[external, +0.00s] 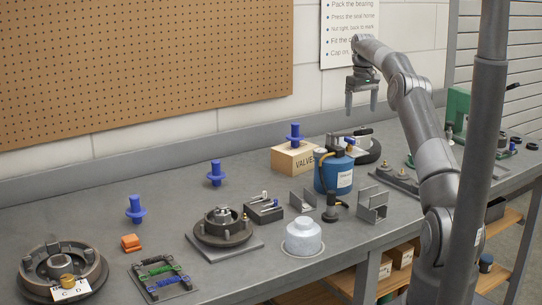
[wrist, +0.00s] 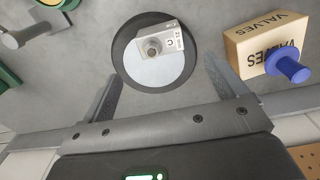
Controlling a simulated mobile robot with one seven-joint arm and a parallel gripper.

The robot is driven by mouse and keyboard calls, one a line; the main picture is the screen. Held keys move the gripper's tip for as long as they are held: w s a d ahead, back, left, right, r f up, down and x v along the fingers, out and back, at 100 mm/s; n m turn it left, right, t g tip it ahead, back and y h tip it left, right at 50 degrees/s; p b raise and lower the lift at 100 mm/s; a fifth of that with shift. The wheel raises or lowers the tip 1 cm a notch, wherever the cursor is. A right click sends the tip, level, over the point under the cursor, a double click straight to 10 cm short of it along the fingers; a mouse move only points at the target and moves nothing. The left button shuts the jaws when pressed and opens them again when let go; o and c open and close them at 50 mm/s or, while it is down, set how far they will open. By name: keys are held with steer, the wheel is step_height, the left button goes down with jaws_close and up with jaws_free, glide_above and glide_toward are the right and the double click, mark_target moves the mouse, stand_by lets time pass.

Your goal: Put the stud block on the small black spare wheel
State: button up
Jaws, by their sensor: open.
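The small black spare wheel (wrist: 124,70) lies flat on the bench, a black ring around a pale grey disc; it also shows in the external view (external: 372,153), partly behind the blue canister. The stud block (wrist: 172,38), a light metal block with a round stud and a label with a letter C, overlaps the wheel's upper middle in the wrist view and appears to rest on it. My gripper (external: 361,110) is open and empty, raised well above the wheel. In the wrist view its fingers (wrist: 162,68) stand apart on either side of the wheel.
A VALVES box (external: 293,159) with a blue flanged peg on it stands left of the wheel. A blue canister (external: 333,173) stands in front. Metal brackets (external: 372,205) and a hub assembly (external: 222,228) sit farther forward. The pegboard wall (external: 150,60) is behind the bench.

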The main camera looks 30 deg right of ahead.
steer(key=s+a+r+t, duration=0.1)
steer(key=s+a+r, duration=0.2)
steer(key=a+r, duration=0.25)
steer(key=s+a+r+h, duration=0.1)
steer(key=s+a+r, duration=0.2)
steer(key=a+r, duration=0.3)
steer(key=s+a+r+t, duration=0.1)
steer(key=s+a+r, duration=0.25)
steer(key=a, duration=0.45)
steer(key=s+a+r, duration=0.3)
steer(key=s+a, duration=0.3)
steer(key=s, duration=0.1)
steer(key=s+a+f+t, duration=0.1)
steer(key=s+a, duration=0.2)
steer(key=s, duration=0.4)
steer(key=s+a+t, duration=0.1)
steer(key=s+a, duration=0.2)
steer(key=s, duration=0.4)
steer(key=s+a+f, duration=0.1)
steer(key=s+f, duration=0.3)
steer(key=s, duration=0.3)
steer(key=s+a+f+t+y, duration=0.1)
steer(key=s+a+f, duration=0.1)
steer(key=s+f, duration=0.3)
steer(key=shift+s+a+f+t, duration=0.25)
steer(key=shift+s+t, duration=0.05)
steer(key=shift+s, duration=0.85)
